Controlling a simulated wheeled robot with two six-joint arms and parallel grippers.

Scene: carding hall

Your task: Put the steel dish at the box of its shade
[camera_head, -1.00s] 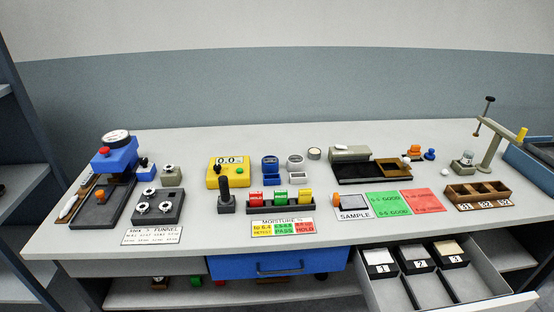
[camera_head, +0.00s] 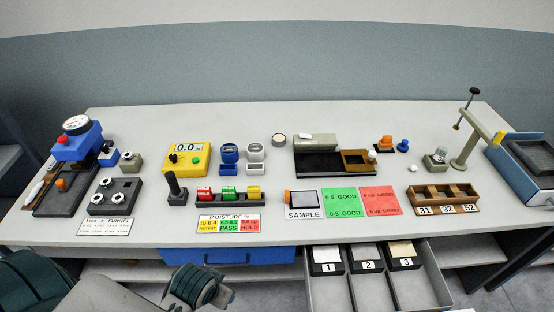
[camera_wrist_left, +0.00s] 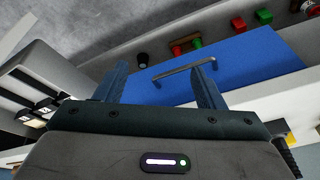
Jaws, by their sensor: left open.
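A small round steel-looking dish (camera_head: 279,140) with a pale top lies on the bench, behind and right of two small boxes. One box is blue (camera_head: 229,169), the other light grey (camera_head: 254,169). A blue round piece (camera_head: 229,152) stands behind the blue box, and a grey round piece (camera_head: 254,152) behind the grey box. My left arm enters at the bottom left of the head view, below the bench top. In the left wrist view my left gripper (camera_wrist_left: 159,70) is open and empty, facing the blue drawer front (camera_wrist_left: 232,62). My right gripper is not in view.
The bench's front edge lies between my left arm and the boxes. A yellow meter (camera_head: 186,159), a rack of coloured pieces (camera_head: 215,201) and a black-and-grey device (camera_head: 318,158) stand around them. An open drawer (camera_head: 431,272) juts out at the right.

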